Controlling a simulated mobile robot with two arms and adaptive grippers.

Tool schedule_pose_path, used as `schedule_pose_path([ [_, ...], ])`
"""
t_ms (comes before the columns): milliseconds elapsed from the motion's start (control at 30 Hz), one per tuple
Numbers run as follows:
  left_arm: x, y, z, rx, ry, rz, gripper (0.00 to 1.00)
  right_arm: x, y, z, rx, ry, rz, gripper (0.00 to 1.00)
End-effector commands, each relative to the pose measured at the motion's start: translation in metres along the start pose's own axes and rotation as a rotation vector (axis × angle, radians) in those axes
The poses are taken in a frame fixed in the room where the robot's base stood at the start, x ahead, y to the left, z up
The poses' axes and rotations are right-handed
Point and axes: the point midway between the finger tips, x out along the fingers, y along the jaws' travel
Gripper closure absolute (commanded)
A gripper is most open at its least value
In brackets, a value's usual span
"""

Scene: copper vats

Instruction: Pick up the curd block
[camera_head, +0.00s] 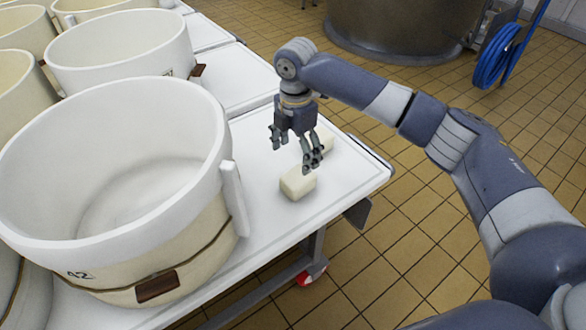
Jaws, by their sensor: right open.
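A pale cream curd block (297,184) lies on the white table (350,176) near its right-hand end. A second pale block (326,138) lies just behind it, partly hidden by my right gripper. My right gripper (294,151) hangs pointing down above the table, its fingers spread and nothing between them. Its right-hand fingers are in front of the gap between the two blocks in the picture, and I cannot tell whether they touch either one. My left gripper is not in view.
A large white vat (195,130) marked 42 stands on the table at left, with several more vats behind it. The table's raised edge (376,160) is right of the blocks.

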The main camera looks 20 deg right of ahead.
Motion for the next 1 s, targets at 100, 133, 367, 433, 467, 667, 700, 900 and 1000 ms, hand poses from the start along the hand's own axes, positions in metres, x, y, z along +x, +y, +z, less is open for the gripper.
schedule_pose_path([
  [100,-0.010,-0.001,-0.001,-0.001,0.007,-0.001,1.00,0.017,-0.001,0.001,0.000,0.000,-0.004,0.20],
  [133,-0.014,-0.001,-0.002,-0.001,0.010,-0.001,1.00,0.022,-0.001,0.001,0.000,-0.001,-0.004,0.20],
  [367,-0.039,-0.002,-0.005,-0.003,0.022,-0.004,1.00,0.051,0.000,0.002,0.001,-0.001,-0.001,0.20],
  [433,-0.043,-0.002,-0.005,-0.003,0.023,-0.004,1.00,0.054,0.000,0.002,0.001,-0.001,-0.001,0.20],
  [467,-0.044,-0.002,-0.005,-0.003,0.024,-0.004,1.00,0.055,0.000,0.002,0.001,-0.001,-0.001,0.20],
  [667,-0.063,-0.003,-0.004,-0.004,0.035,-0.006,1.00,0.072,0.001,0.007,0.002,-0.002,-0.002,0.20],
  [700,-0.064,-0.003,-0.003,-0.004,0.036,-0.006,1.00,0.080,0.001,0.010,0.002,-0.002,-0.003,0.20],
  [900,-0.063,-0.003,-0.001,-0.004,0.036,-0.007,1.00,0.104,0.002,0.013,0.001,-0.001,-0.001,0.20],
  [1000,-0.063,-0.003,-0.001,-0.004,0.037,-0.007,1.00,0.107,0.001,0.013,0.000,-0.001,-0.001,0.20],
])
